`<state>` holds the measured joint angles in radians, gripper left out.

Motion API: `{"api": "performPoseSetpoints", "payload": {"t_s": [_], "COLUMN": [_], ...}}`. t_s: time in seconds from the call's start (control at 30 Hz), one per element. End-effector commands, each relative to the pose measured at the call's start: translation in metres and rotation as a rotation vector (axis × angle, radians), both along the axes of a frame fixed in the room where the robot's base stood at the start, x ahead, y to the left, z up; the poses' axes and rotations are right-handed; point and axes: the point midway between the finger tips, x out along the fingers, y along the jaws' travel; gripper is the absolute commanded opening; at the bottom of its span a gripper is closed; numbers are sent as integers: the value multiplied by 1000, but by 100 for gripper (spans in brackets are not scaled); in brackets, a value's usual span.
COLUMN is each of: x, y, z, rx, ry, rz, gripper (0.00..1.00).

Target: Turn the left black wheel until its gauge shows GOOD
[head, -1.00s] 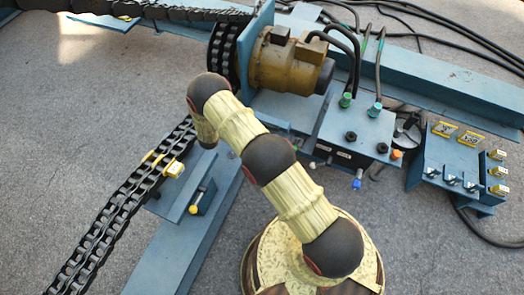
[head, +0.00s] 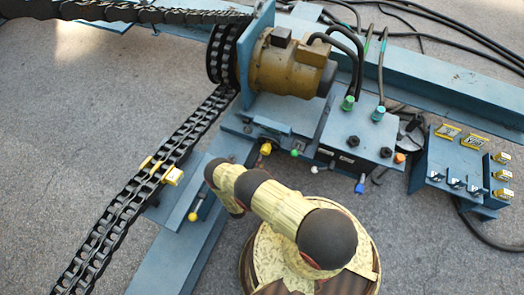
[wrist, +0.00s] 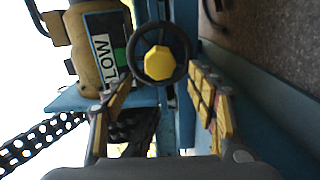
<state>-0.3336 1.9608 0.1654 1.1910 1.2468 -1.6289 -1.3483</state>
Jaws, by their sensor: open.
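A black wheel (wrist: 182,74) with a yellow eight-sided hub faces the camera in the wrist view. A gauge (wrist: 102,46) beside it, in a yellow housing, reads LOW on a white label, with a green patch at its right. My gripper (wrist: 160,80) is open, one finger on each side of the wheel's lower part; I cannot tell whether they touch the rim. Only one such wheel shows there, so I cannot tell from this view alone that it is the left one. In the head view my arm covers the gripper.
A yellow motor (head: 284,66) and a chain (head: 125,195) stand on a blue frame. A blue valve block (head: 350,125) with hoses and coloured knobs is right of centre. A switch box (head: 450,160) stands farther right. Grey floor is open at the left.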

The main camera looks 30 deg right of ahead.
Motion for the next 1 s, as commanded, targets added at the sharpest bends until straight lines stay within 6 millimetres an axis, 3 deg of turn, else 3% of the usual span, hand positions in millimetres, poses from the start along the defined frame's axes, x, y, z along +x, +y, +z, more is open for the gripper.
{"api": "performPoseSetpoints", "payload": {"t_s": [0.5, 0.9, 1.0], "x": [40, 47, 47], "y": [-52, -59, -59], "z": [-1, 0, 0], "rx": [2, 2, 2], "ry": [0, 0, 0], "rz": [-3, 0, 0], "gripper": [57, 57, 53]}}
